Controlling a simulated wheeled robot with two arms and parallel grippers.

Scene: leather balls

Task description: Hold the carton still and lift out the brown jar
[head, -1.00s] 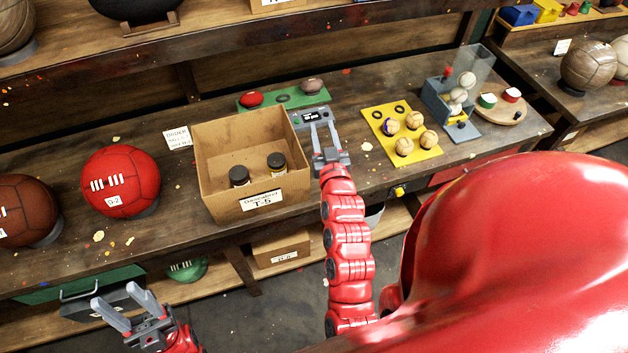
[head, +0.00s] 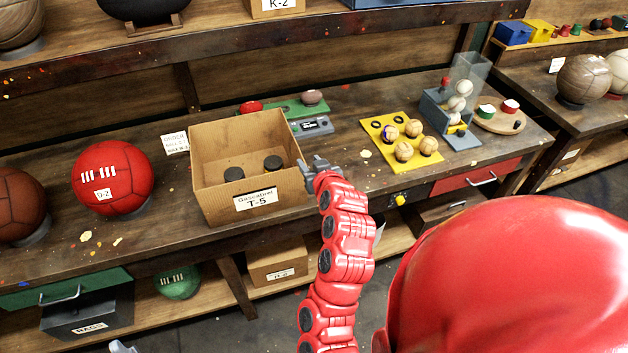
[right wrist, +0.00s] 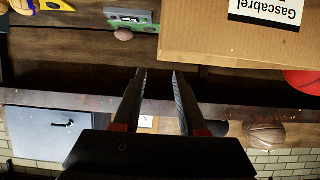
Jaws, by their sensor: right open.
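The cardboard carton (head: 225,205), labelled T-5, stands open-topped on the bench. Two jars with dark lids stand inside it, a left jar (head: 234,174) and a right jar (head: 273,163). Their bodies are mostly hidden, and I cannot tell which is brown. My right gripper (head: 312,164) is at the carton's right side, near its front corner; contact is unclear. In the right wrist view its fingers (right wrist: 160,88) are apart and empty, with the carton (right wrist: 235,38) beyond them at upper right. Only a tip of my left gripper (head: 122,347) shows at the bottom edge.
A red ball (head: 112,178) and a brown ball (head: 20,207) stand left of the carton. A scale (head: 312,126) and a green board (head: 290,107) lie behind it. A yellow tray (head: 403,142) with small balls is to the right. A green drawer (head: 65,288) juts out below.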

